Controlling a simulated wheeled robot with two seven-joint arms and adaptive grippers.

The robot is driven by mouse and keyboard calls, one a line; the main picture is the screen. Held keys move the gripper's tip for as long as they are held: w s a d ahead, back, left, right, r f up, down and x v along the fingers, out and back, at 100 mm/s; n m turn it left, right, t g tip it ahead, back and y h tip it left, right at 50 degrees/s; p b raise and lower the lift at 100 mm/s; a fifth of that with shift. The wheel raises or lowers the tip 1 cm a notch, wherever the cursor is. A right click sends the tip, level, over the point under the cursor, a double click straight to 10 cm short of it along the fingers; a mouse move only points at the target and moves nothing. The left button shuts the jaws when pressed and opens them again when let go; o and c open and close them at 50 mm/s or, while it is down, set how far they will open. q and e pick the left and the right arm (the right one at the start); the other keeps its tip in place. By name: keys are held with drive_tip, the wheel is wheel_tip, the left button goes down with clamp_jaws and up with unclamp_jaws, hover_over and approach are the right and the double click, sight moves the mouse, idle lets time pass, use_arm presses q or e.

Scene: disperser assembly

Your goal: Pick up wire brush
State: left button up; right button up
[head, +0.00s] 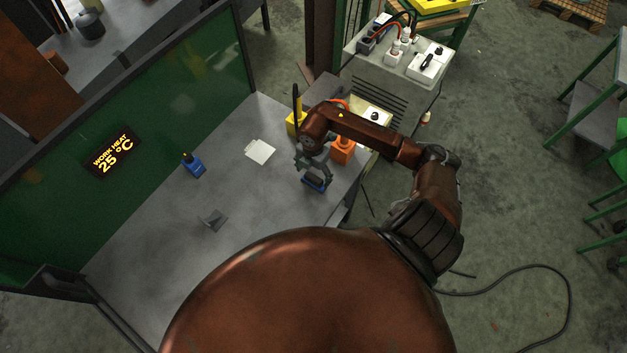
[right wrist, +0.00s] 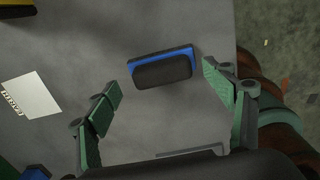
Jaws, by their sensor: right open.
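The wire brush looks to be the blue block with a dark rounded top (right wrist: 163,69), lying on the grey table between and a little beyond my right fingertips. In the head view its blue edge (head: 314,186) shows below the gripper, partly hidden by it. My right gripper (head: 313,172) is over the right part of the table, pointing down. In the right wrist view the right gripper (right wrist: 168,98) has its green-padded fingers spread wide, with nothing between them touching the pads. My left gripper is not in view.
On the table (head: 245,195) are a white card (head: 260,151), a small blue container (head: 193,165) and a grey metal piece (head: 212,220). An orange object (head: 343,150) and a yellow one (head: 295,124) stand near my right arm. A green screen (head: 140,110) walls the far left side.

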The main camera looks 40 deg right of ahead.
wheel_tip(320, 180, down, 2)
drive_tip(key=shift+s+f, duration=0.15)
drive_tip(key=shift+f, duration=0.1)
drive_tip(key=shift+c, duration=0.2)
drive_tip(key=c, duration=0.6)
drive_tip(key=shift+d, duration=0.1)
drive_tip(key=c, duration=0.8)
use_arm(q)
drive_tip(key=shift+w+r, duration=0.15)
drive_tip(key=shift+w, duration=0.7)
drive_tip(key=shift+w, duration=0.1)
use_arm(e)
drive_tip(key=shift+r, duration=0.1)
